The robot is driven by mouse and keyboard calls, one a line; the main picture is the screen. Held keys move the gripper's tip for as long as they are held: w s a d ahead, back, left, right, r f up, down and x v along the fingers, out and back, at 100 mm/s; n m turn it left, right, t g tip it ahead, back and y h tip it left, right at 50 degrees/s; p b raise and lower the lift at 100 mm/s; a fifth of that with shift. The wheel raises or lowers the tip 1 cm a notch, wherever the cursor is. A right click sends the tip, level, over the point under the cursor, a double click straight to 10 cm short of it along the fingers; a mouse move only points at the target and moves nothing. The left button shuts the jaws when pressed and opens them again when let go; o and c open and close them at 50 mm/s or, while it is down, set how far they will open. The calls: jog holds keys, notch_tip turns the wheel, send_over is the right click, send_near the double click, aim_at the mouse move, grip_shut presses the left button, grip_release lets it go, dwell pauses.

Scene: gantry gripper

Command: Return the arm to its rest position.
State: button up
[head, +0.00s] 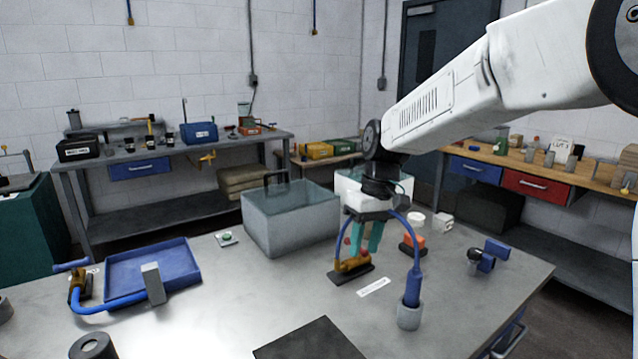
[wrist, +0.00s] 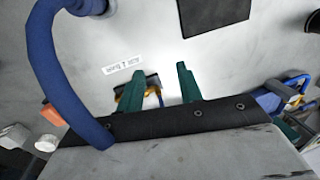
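My arm (head: 455,95) reaches in from the upper right of the head view and bends down over the grey table (head: 220,310). My gripper (head: 363,254) hangs with its green fingers pointing down, near a brass valve (head: 352,264) on a black base. In the wrist view my gripper (wrist: 159,69) has its two fingers apart, with no held object visible between them. The valve is partly hidden behind the left finger there. A blue hose (head: 416,250) arches close beside my gripper down to a grey cylinder (head: 409,317); it looms large in the wrist view (wrist: 62,80).
A clear-topped grey bin (head: 285,225) stands behind, left of my gripper. A blue tray (head: 150,270) and another blue hose (head: 105,304) lie at left. A dark mat (head: 308,342) is at the front. An orange block (head: 413,241) and a blue fitting (head: 490,253) are at right.

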jog(key=s+d+r+m+t, duration=0.1)
jog(key=s+d, duration=0.4)
jog(key=s, duration=0.5)
jog(key=s+d+m+h, duration=0.1)
jog(key=s+d+m, duration=0.2)
jog(key=s+d, duration=0.3)
jog(key=s+d+r+m+t, duration=0.1)
jog(key=s+d, duration=0.5)
jog(key=s, duration=0.9)
jog(key=shift+s+r+m+t+h, duration=0.2)
jog(key=shift+r+m+t+h, duration=0.15)
jog(key=shift+m, duration=0.35)
